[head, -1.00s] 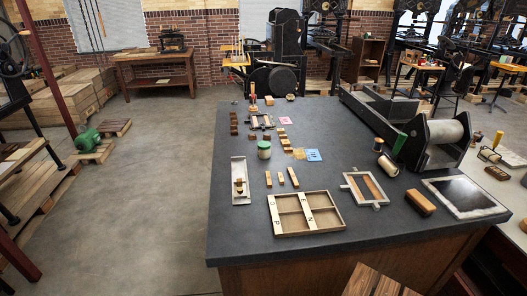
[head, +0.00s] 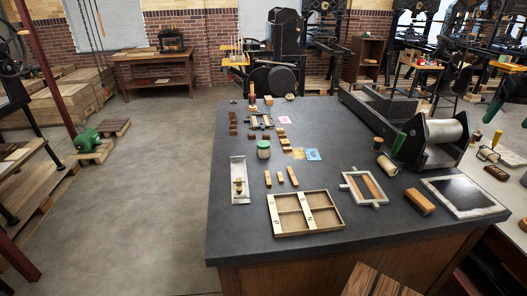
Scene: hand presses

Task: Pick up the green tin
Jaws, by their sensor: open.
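The green tin (head: 264,150) stands upright on the dark worktop, left of the middle. It shows a green lid over a pale body. Nothing touches it, and its near side is in clear view. Most of my arm is out of the picture.
Wooden blocks (head: 281,178) lie in front of the tin and a metal galley (head: 239,192) lies to its left front. A divided wooden tray (head: 272,221) is nearer. The proofing press with its large roller (head: 444,132) stands high at the right.

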